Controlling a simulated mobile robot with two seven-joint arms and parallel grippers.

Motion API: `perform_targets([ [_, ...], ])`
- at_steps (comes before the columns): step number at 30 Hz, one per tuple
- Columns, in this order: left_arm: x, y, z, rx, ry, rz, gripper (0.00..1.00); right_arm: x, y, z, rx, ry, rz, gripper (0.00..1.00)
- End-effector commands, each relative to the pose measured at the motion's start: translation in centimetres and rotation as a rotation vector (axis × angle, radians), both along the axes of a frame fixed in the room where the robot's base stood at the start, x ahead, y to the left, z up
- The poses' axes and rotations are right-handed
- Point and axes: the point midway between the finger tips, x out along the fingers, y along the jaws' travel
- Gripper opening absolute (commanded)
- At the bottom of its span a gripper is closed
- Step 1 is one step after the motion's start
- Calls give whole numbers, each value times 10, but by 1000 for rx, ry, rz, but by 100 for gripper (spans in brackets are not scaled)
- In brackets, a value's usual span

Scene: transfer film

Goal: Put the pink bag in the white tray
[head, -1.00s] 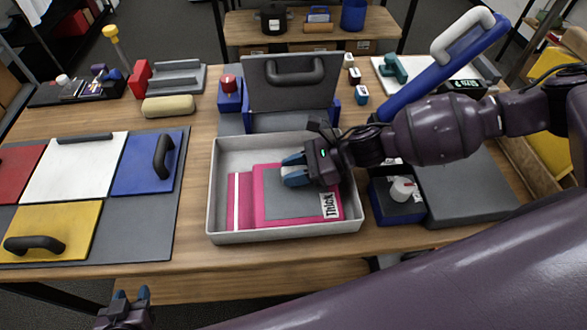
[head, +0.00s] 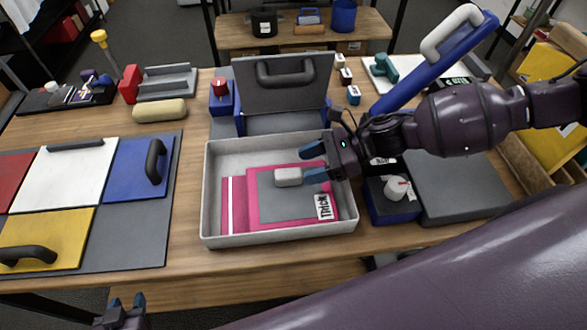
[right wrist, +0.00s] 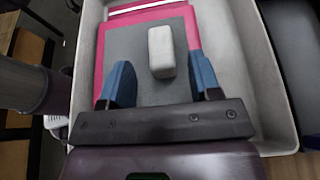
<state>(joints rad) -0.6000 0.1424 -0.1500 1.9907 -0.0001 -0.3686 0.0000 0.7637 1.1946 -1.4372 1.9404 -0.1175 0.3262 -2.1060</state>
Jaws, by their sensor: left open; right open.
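The pink bag (head: 238,200) lies flat inside the white tray (head: 210,170). It has a grey panel, a white stripe and a white printed label, and it also shows in the right wrist view (right wrist: 100,60). A small whitish block (head: 288,177) sits on the grey panel; it is clear in the right wrist view (right wrist: 161,52). My right gripper (head: 314,163) is open above the tray's right part, with the block ahead of its blue fingers (right wrist: 160,84) and not held. My left gripper (head: 126,301) is open and empty at the bottom left, below the table's front edge.
An upright grey panel with a black handle (head: 285,85) stands behind the tray. A blue box with a white-capped item (head: 396,200) is close on the right. Coloured panels with handles (head: 130,170) lie on the left. Bare tabletop (head: 190,190) shows left of the tray.

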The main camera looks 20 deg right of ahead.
Motion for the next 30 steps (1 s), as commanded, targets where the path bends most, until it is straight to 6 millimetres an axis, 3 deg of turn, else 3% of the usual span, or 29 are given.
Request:
perform_targets([
  [6,-1,0,-6,0,3,0,43,-7,-34,13,-2,0,-1,57],
  [12,-1,0,-8,0,4,0,43,-11,-53,22,-1,1,-1,57],
  [30,-2,0,-9,0,6,1,43,-12,-58,25,0,0,0,57],
])
